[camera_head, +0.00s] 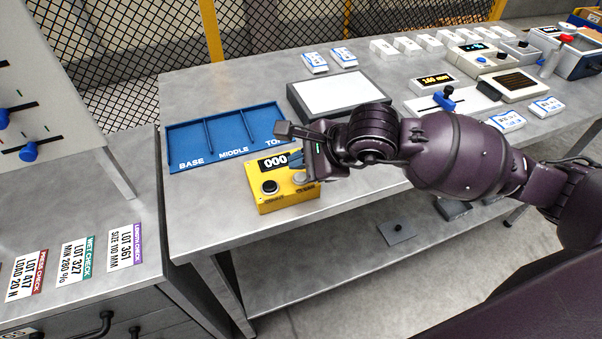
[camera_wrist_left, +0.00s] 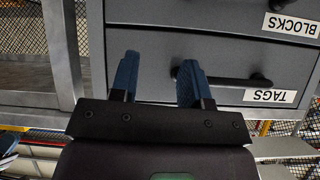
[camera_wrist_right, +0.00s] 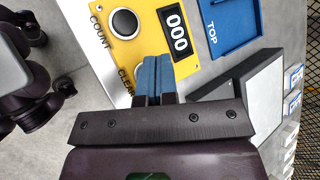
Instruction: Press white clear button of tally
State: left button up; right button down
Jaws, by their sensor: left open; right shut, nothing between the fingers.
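The yellow tally box (camera_head: 284,202) stands at the front edge of the steel table, its display (camera_head: 272,163) reading 000. Its dark count button (camera_head: 269,187) is clear of the gripper. The tally (camera_wrist_right: 190,55) also shows in the right wrist view, with the CLEAR label beside my fingers. The white clear button (camera_head: 300,178) is partly hidden by my right gripper (camera_head: 296,159). That gripper is shut and empty, its blue fingertips (camera_wrist_right: 152,62) over the clear side; contact cannot be told. My left gripper (camera_wrist_left: 158,68) is open and empty in front of grey drawers.
A blue tray (camera_head: 225,137) marked BASE, MIDDLE and TOP lies behind the tally. A grey-framed white pad (camera_head: 340,92) is behind my right wrist. Drawer handles (camera_wrist_left: 225,78) are close to my left fingers. Several devices and labelled packets fill the table's right part.

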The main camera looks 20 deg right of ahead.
aim_at(301, 178)
jog(key=shift+r+p, duration=1)
jog(key=shift+r, duration=1.25)
pick_arm(q)
jog(key=r, duration=0.3)
jog(key=shift+w+r, duration=0.1)
jog(key=shift+w, duration=0.3)
pick_arm(e)
jog(key=shift+f, duration=0.1)
